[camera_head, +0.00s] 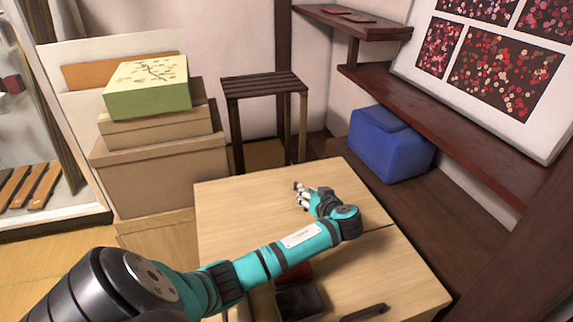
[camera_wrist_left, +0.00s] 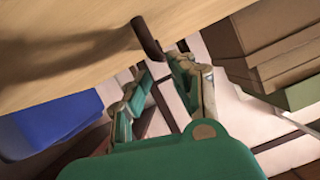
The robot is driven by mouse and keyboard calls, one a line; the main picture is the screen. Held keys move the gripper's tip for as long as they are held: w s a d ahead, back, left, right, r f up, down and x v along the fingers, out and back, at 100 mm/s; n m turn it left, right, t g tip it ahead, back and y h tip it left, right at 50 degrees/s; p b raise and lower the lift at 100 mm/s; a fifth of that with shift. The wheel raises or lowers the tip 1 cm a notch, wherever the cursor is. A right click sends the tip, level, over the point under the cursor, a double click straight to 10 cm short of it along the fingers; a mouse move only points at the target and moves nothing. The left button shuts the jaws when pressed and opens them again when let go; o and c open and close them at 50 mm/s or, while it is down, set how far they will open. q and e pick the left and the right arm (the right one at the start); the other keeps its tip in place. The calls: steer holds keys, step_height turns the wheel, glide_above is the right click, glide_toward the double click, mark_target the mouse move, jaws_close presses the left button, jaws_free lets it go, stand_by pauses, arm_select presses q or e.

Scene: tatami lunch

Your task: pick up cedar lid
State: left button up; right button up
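I cannot make out a cedar lid for certain in either view. My left gripper (camera_head: 303,195) reaches over the far half of the pale wooden table (camera_head: 235,205). In the left wrist view its two fingers (camera_wrist_left: 160,70) are apart. A dark brown bar (camera_wrist_left: 147,38) stands just beyond the fingertips, close to the pale wood surface, with a shadow beside it. I cannot tell whether a finger touches it or whether it belongs to a lid. My arm hides part of the table's middle. My right gripper is not in view.
A dark box (camera_head: 300,300), a red item (camera_head: 297,271) and a dark bar (camera_head: 366,312) lie at the table's near side. A blue bundle (camera_head: 388,143) sits at right. Stacked boxes, the top one green (camera_head: 148,100), stand at left. A slatted stool (camera_head: 265,86) is behind.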

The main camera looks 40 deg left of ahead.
mark_target(287, 202)
arm_select(q)
steer(key=b+x, duration=0.1)
steer(key=x, duration=0.5)
steer(key=shift+s+f, duration=0.1)
steer(key=shift+s, duration=0.1)
jaws_close()
